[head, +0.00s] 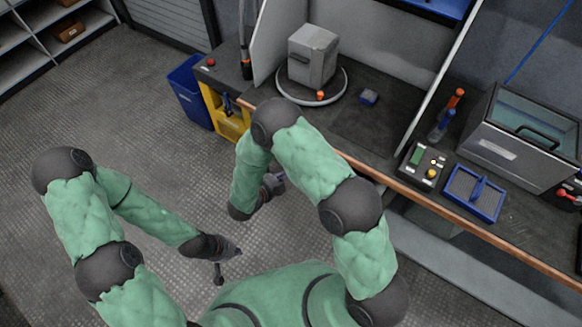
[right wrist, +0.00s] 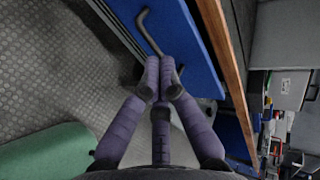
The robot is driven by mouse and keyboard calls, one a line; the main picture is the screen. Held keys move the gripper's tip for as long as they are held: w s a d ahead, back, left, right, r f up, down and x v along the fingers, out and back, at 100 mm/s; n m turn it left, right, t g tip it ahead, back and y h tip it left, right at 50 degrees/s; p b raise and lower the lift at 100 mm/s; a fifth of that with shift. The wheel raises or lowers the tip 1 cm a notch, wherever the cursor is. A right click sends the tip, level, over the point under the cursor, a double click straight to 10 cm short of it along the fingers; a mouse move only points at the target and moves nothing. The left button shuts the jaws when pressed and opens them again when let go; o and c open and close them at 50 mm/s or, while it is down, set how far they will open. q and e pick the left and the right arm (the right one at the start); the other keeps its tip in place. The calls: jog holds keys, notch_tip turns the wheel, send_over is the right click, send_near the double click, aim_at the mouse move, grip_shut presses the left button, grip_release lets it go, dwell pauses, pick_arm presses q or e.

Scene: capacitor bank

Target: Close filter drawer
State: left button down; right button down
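A blue drawer front (right wrist: 195,35) with a dark bent bar handle (right wrist: 150,32) shows in the right wrist view, beside the bench's wooden edge. I take it for the filter drawer; how far it stands out cannot be told. My right gripper (right wrist: 162,70) has its purple fingers drawn together, with the tips at the near end of the handle. Whether they touch it is unclear. In the head view my right gripper (head: 275,182) is low in front of the bench, partly behind my arm, and the drawer is hidden. My left gripper (head: 230,258) hangs over the floor, away from the bench.
The workbench (head: 375,125) carries a grey box (head: 312,55) on a round base, a control box (head: 424,166), a blue-framed filter (head: 473,193) and a lidded grey tank (head: 520,140). A blue bin (head: 188,92) and yellow unit (head: 228,122) stand left. Floor at left is clear.

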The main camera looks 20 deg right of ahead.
jog(key=shift+w+d+r+b+x, duration=0.2)
jog(key=shift+b+x, duration=0.55)
jog(key=shift+x, duration=1.35)
jog(key=shift+s+d+r+b+x, duration=0.1)
jog(key=shift+r+b+x, duration=0.4)
jog(key=shift+x, duration=1.6)
jog(key=shift+w+d+r+b+x, duration=0.1)
jog(key=shift+b+x, duration=0.85)
jog(key=shift+x, duration=1.15)
jog(key=w+d, duration=0.3)
jog(key=shift+d, duration=0.35)
